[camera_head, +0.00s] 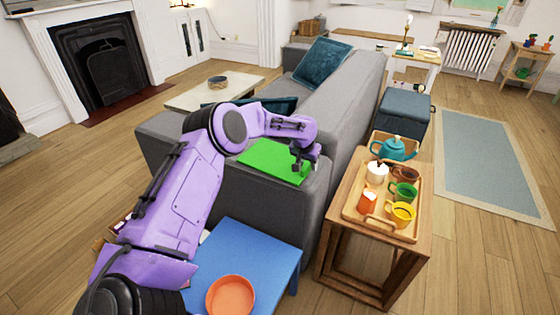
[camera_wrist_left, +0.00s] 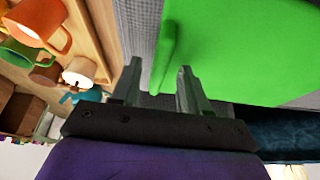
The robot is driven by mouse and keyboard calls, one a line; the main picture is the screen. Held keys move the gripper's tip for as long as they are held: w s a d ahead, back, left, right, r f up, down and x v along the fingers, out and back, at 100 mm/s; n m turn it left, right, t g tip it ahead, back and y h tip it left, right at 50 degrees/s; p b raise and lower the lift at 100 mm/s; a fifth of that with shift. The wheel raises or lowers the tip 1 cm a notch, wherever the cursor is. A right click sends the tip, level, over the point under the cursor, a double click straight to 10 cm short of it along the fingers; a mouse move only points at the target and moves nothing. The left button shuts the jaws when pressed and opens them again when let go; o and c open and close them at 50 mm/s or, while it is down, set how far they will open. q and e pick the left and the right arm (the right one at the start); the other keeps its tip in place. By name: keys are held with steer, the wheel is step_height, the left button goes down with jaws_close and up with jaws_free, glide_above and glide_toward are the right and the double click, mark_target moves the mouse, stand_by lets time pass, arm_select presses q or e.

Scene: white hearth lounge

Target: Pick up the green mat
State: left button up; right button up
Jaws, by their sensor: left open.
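The bright green mat (camera_head: 272,160) lies on the arm of the grey sofa (camera_head: 340,122) in the head view. My left gripper (camera_head: 302,168) is at the mat's right edge, with the purple arm reaching over the sofa. In the left wrist view the green mat (camera_wrist_left: 240,50) fills the upper right. The open fingers of my left gripper (camera_wrist_left: 157,85) point at the mat's near edge, one finger on either side of it. I cannot tell whether they touch it. My right gripper is not in view.
A blue table (camera_head: 262,250) with an orange bowl (camera_head: 230,296) stands in front. Floor at the far right is clear around a rug (camera_head: 490,165).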

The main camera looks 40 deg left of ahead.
arm_select(q)
steer(key=shift+f, duration=0.25)
stand_by(0.4)
jaws_close()
